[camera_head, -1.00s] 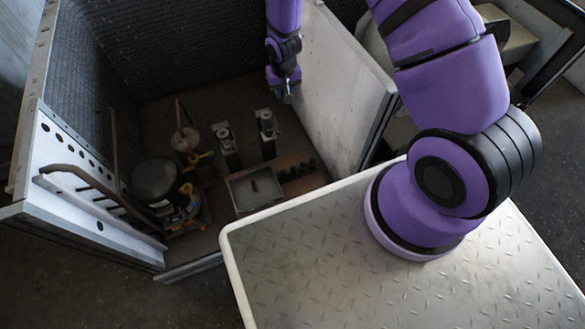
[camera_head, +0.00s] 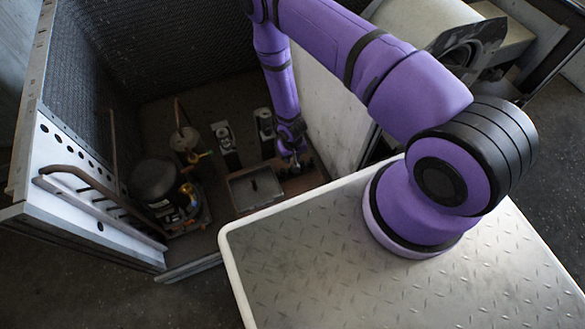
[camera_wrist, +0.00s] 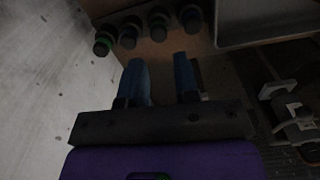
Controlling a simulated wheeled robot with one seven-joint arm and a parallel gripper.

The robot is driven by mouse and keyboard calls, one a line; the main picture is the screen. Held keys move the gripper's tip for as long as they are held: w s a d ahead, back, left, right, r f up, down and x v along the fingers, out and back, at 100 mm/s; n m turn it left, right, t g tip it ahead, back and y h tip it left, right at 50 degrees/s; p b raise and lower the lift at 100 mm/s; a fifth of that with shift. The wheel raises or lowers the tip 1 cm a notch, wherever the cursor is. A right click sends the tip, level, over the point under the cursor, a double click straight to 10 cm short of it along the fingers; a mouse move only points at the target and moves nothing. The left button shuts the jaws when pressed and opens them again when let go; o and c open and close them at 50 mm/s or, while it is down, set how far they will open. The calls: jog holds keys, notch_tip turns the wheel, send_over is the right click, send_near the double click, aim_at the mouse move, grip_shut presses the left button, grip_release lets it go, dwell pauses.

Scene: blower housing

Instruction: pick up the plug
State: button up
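Several dark round plug-like pieces stand in a row on a brown block (camera_wrist: 178,46) at the top of the wrist view. In the head view my gripper (camera_head: 294,164) is low in the housing over the block (camera_head: 308,183), and my arm hides most of the row.
A shallow grey tray (camera_head: 255,188) sits left of the row. Two upright metal fittings (camera_head: 226,140) stand behind it. A dark round compressor (camera_head: 155,180) is further left. A pale wall (camera_head: 335,115) closes the right side of the housing, near my arm.

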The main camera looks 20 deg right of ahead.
jog(key=shift+d+f, duration=0.1)
jog(key=shift+f, duration=3.75)
grip_shut()
